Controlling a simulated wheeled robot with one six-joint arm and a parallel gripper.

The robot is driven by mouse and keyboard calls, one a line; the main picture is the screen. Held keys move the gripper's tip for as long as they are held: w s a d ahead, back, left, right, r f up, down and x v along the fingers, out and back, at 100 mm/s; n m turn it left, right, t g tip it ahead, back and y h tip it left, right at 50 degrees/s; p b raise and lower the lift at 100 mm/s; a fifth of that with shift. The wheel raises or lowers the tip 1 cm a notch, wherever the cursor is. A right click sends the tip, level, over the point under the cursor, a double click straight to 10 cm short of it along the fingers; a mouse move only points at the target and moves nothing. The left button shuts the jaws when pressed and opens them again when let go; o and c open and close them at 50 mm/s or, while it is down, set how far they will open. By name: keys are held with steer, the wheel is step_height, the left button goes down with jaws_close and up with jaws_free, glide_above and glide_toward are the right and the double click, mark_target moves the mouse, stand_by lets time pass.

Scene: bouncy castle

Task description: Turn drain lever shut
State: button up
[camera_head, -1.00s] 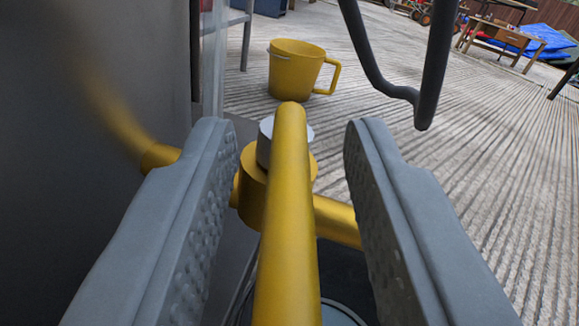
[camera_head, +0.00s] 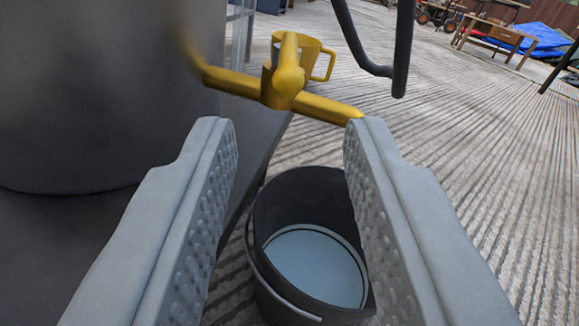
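The yellow drain lever (camera_head: 289,78) sits on a yellow valve and pipe (camera_head: 325,108) that comes out of a dark grey tank (camera_head: 90,90). The lever's end now points toward the camera, at the upper middle of the view. My gripper (camera_head: 290,150) is open, with a wide empty gap between its two grey fingers. The lever is beyond and above the fingertips in the picture, and neither finger is shut on it. The right fingertip overlaps the end of the pipe in the picture; I cannot tell whether they touch.
A black bucket (camera_head: 262,215) with pale liquid (camera_head: 315,265) stands below the pipe, between the fingers in the picture. A yellow mug-shaped pail (camera_head: 312,50) stands behind the valve. A dark bent bar (camera_head: 400,50) hangs at the upper right. Ribbed decking (camera_head: 470,150) is clear at right.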

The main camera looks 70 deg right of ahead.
mark_target(289, 56)
steer(key=shift+a, duration=0.1)
steer(key=c, duration=0.6)
steer(key=shift+s+d+r, duration=0.1)
steer(key=shift+d, duration=0.25)
jaws_close()
steer(key=s+d+r+m+t+y, duration=0.3)
steer(key=s+d+m+t+y, duration=0.3)
steer(key=s+d+m+y, duration=0.4)
steer(key=w+a+f+y, duration=0.1)
steer(key=w+f, duration=0.1)
steer(key=w, duration=1)
steer(key=shift+f, duration=0.2)
